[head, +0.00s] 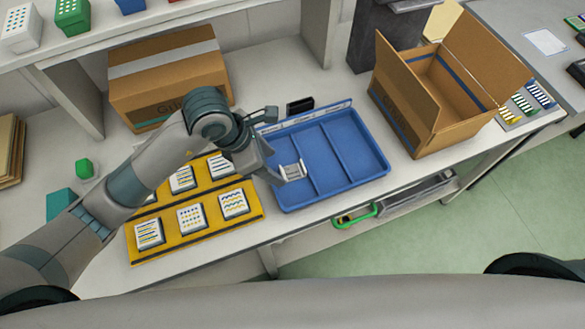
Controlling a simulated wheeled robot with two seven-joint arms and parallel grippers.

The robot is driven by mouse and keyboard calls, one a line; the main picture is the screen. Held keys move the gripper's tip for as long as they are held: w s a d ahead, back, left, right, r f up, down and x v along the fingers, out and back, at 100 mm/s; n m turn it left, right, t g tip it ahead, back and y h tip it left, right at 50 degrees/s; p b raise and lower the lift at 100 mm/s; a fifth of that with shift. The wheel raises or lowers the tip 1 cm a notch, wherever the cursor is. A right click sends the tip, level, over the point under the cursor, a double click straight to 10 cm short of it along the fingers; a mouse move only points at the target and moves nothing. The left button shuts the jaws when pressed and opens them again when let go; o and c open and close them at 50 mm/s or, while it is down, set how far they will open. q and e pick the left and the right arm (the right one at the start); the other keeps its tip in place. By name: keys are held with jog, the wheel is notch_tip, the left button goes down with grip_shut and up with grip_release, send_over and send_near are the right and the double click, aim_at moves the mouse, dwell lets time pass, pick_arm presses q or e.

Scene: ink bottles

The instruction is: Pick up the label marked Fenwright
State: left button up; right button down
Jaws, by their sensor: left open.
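Several square white labels with coloured patterns, such as one label (190,217), lie in rows on a yellow mat (248,183). Their markings are too small to read, so I cannot tell which is Fenwright. My left gripper (286,172) is open above the left part of a blue tray (347,160) with long compartments. A small pale ridged piece (293,171) shows at its fingertips; I cannot tell whether it is part of the gripper or a separate thing. My left forearm hides part of the mat and some labels. My right gripper is not in view.
A closed cardboard box (170,80) stands behind the mat. An open cardboard box (440,95) stands right of the tray. A small black object (300,105) is behind the tray. A green block (84,168) lies left. The tray's middle and right compartments look empty.

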aim_at(281, 173)
pick_arm(q)
jog(key=p+x, duration=0.2)
jog(key=x, duration=0.1)
jog(key=shift+w+a+f, duration=0.1)
jog(key=shift+a+f, duration=0.05)
jog(key=shift+f, duration=0.15)
jog(key=shift+w+d+f, duration=0.1)
jog(key=shift+d+f, duration=0.15)
jog(key=shift+f, duration=0.4)
jog(key=c, duration=1.1)
